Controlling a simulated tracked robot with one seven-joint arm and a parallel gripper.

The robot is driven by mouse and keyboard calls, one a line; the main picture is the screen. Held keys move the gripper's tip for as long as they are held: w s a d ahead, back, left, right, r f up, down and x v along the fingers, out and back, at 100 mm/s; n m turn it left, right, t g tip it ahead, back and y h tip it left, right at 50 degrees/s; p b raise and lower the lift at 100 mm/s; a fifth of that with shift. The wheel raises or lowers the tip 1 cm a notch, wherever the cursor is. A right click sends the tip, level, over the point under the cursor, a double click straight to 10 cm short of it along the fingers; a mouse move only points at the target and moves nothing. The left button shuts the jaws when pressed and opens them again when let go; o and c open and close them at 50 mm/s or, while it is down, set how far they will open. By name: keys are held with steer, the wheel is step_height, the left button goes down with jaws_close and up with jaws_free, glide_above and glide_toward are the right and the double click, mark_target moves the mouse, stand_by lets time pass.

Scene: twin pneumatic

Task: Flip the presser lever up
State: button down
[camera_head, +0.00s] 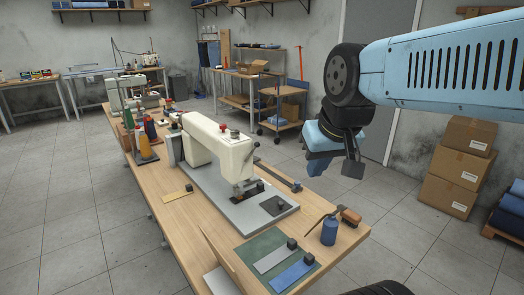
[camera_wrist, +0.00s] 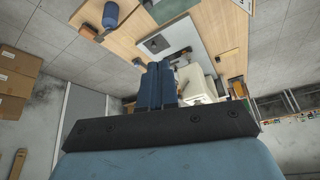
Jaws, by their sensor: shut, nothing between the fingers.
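The cream sewing machine (camera_head: 215,148) stands on a grey base plate (camera_head: 215,200) on the wooden table. Its needle head (camera_head: 236,165) faces the near right end. The presser lever is too small to make out for certain in either view. My gripper (camera_head: 316,170) is in the air to the right of the machine, above and beyond the table's right edge, touching nothing. In the wrist view its two blue fingers (camera_wrist: 157,68) lie side by side, shut and empty. Part of the machine (camera_wrist: 196,84) shows behind them there, partly hidden by my gripper.
A green mat (camera_head: 252,246) holds grey and blue strips. Thread cones (camera_head: 146,145) stand far left. Cardboard boxes (camera_head: 455,165) are stacked right. The air between gripper and machine looks clear.

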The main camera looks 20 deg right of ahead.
steer(key=w+a+f+m+g+y, duration=0.4)
steer(key=w+f+g+y, duration=0.2)
steer(key=w+f+y, duration=0.6)
steer(key=w+d+f+m+t+y, duration=0.3)
steer(key=w+d+m+t, duration=0.1)
steer(key=w+d+t, duration=0.35)
steer(key=w+d+f+m+t+y, duration=0.2)
steer(key=w+d+f+m+t, duration=0.15)
steer(key=w+d+t, duration=0.4)
steer(key=g, duration=0.2)
glide_toward(252, 152)
steer(key=w+a+r, duration=0.2)
steer(key=w+r, duration=0.1)
steer(key=w, duration=0.2)
steer(key=shift+s+a+r+m, duration=0.2)
steer(key=shift+a+m, duration=0.05)
steer(key=shift+s+a+r+n+g+h, duration=0.2)
steer(key=shift+a+r+n+g, duration=0.25)
steer(key=shift+n, duration=0.4)
steer(key=shift+s+a+r+n+g+h, duration=0.1)
steer(key=shift+a+r+n+g+h, duration=0.25)
steer(key=shift+r+n, duration=0.35)
steer(key=shift+d+f, duration=0.1)
steer(key=shift+f, duration=0.05)
